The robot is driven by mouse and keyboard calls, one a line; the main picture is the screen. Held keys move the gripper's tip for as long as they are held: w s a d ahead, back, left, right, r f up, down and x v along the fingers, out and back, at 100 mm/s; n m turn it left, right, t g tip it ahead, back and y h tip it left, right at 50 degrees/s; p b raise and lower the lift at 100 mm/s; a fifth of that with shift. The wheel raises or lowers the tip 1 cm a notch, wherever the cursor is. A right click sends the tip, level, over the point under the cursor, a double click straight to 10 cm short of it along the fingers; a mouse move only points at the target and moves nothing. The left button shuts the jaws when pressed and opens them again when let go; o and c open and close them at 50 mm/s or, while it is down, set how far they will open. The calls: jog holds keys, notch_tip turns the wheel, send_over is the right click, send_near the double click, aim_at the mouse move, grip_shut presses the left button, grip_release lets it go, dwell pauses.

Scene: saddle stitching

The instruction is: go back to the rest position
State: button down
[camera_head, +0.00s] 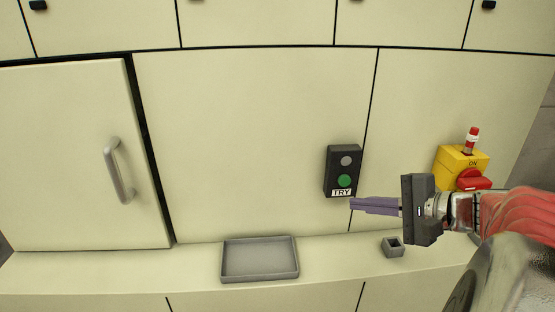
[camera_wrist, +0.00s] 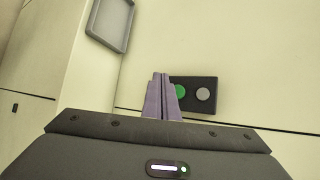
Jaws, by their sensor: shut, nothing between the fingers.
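My gripper (camera_head: 353,204) has two purple fingers that are shut with nothing between them. In the head view it reaches in from the right, with its tips just below and right of the black button box (camera_head: 328,171) marked TRY. The box has a grey button above a green one. In the wrist view the shut fingers (camera_wrist: 161,77) show at the middle, and the button box (camera_wrist: 211,107) is just to their right. The fingers partly cover the box's left end there. I cannot tell whether the tips touch the panel.
A shallow grey tray (camera_head: 260,279) and a small square grey holder (camera_head: 393,247) sit on the ledge. A yellow switch box (camera_head: 451,160) with a red knob stands right, close to my arm. A cabinet door (camera_head: 60,160) with a handle is at left.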

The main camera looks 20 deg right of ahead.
dwell(0.3)
jog(key=s+a+f+n+g+h, duration=0.2)
jog(key=s+a+f+n+g, duration=0.1)
jog(key=a+n, duration=0.5)
jog(key=s+a+f+n+g+h, duration=0.3)
jog(key=s+a+n, duration=0.3)
jog(key=a, duration=0.6)
jog(key=f+n, duration=0.1)
jog(key=n, duration=0.1)
jog(key=shift+a+f+n, duration=0.15)
jog(key=shift+n, duration=0.15)
jog(key=c, duration=2.4)
grip_release()
jog(key=shift+s, duration=0.1)
jog(key=shift+c, duration=0.2)
